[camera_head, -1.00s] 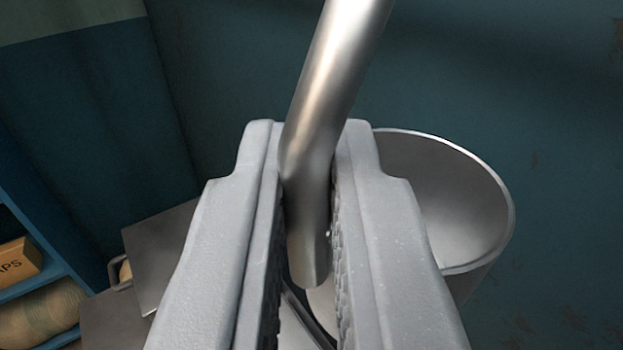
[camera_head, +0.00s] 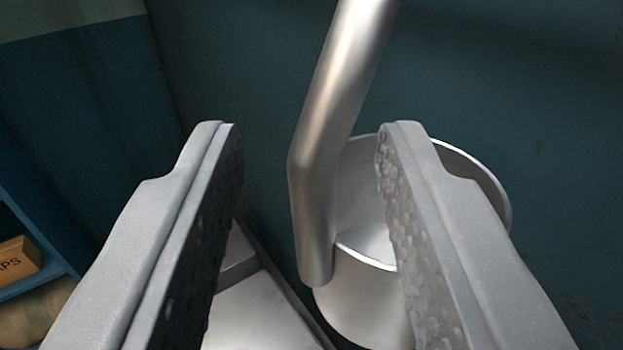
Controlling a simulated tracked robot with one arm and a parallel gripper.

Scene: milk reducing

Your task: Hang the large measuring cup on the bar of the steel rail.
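The large measuring cup (camera_head: 355,290) is a shiny steel vessel at the lower right of centre, partly behind my right finger. A thick bent steel tube (camera_head: 325,120), which looks like its handle, rises from the cup's near side and leaves the top of the view. My gripper (camera_head: 308,130) is open, with one finger on each side of the tube. A gap shows between the tube and the left finger; the right finger overlaps the cup's rim in the picture. The tube's upper end and the steel rail's bar are not in view.
A dark teal wall (camera_head: 560,110) stands behind the cup. A grey metal surface (camera_head: 255,315) lies below, between the fingers. A blue shelf at the lower left holds an orange box (camera_head: 20,258) and a tan rounded object (camera_head: 42,312).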

